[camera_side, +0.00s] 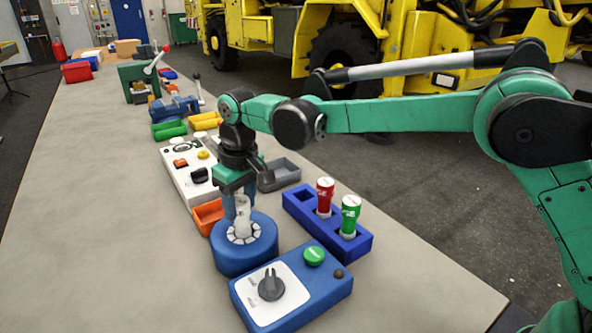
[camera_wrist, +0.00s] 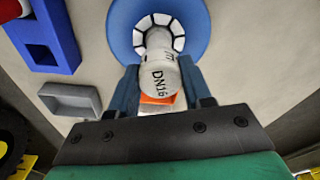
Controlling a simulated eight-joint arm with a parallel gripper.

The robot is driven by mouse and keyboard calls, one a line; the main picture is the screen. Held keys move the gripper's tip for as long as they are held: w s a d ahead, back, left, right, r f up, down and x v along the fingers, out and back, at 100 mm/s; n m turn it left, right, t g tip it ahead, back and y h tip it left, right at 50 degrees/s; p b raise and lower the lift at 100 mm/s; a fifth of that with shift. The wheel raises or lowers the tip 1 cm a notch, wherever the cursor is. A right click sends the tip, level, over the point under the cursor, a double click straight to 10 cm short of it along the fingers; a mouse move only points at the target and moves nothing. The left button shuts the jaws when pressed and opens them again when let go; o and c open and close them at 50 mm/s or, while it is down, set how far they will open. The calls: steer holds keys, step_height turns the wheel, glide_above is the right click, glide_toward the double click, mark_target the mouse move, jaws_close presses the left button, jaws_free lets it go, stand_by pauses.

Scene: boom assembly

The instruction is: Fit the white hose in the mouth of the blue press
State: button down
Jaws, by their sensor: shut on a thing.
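The white hose (camera_side: 243,217), marked DN16 in the wrist view (camera_wrist: 158,75), stands roughly upright between the fingers of my gripper (camera_side: 239,204). In the wrist view my gripper (camera_wrist: 160,88) is shut on it, with one blue-grey finger on each side. The round blue press (camera_side: 243,257) is directly below. Its mouth is a ring of white segments, which also shows on the press in the wrist view (camera_wrist: 122,22). The hose's lower end is at the ring's centre. I cannot tell how deep it sits, as the hose hides the opening.
A blue control box (camera_side: 325,288) with a black knob and green button stands in front of the press. A blue rack (camera_side: 300,208) holds a red and a green cylinder to the right. An orange bin (camera_side: 207,217), grey tray (camera_side: 280,175) and white panel (camera_side: 180,172) are behind. The left tabletop is clear.

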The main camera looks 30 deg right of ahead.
steer(key=shift+f, duration=0.45)
steer(key=shift+c, duration=1.4)
jaws_free()
steer(key=shift+r, duration=3.5)
